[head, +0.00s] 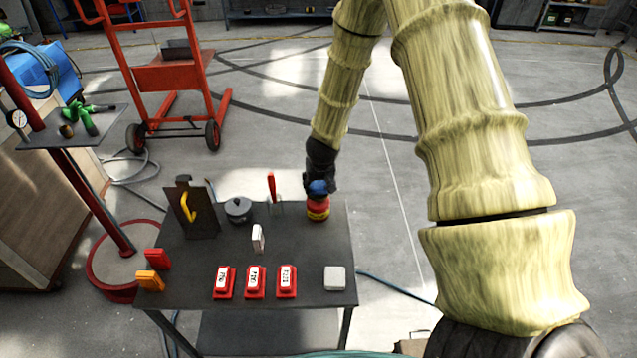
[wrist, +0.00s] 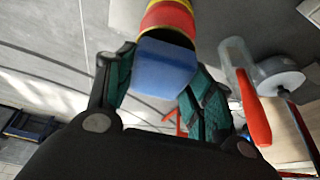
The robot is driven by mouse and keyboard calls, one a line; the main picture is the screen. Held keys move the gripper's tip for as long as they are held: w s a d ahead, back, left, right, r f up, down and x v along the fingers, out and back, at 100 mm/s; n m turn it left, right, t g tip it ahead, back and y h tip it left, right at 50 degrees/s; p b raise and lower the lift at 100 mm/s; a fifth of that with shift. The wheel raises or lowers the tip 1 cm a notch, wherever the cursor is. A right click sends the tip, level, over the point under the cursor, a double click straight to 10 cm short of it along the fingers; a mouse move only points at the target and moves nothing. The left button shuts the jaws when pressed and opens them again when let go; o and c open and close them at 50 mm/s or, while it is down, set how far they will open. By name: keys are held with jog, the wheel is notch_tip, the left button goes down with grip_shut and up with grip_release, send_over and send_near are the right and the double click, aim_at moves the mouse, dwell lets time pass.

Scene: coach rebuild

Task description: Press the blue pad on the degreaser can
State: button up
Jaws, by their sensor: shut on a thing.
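The degreaser can (head: 318,210), red with a yellow band, stands at the back right of the dark table. In the wrist view the can (wrist: 168,17) shows at the top, just beyond the pad. The blue pad (wrist: 163,68) is a blue block between the dark green fingers of my gripper (wrist: 160,84). My gripper is shut on it. In the head view, my gripper (head: 320,184) is above the can with the blue pad (head: 319,188) at the can's top. The pad appears to meet the can's top, but I cannot tell whether they touch.
On the table (head: 190,290), a red-handled tool (head: 271,186) and a grey pot (head: 238,209) stand left of the can. A dark stand with a yellow hook (head: 188,206) is farther left. Red labelled blocks (head: 255,282) and a white block (head: 335,278) lie in front.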

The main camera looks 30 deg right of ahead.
aim_at(319, 184)
jog(key=shift+s+r, duration=0.15)
jog(key=shift+w+f, duration=0.2)
jog(key=shift+f, duration=0.05)
jog(key=shift+s, duration=0.15)
jog(key=shift+f+b, duration=0.7)
jog(key=shift+f, duration=0.15)
dwell(0.9)
jog(key=shift+r, duration=0.15)
dwell(0.5)
jog(key=shift+r+p, duration=2.8)
jog(key=shift+r, duration=0.6)
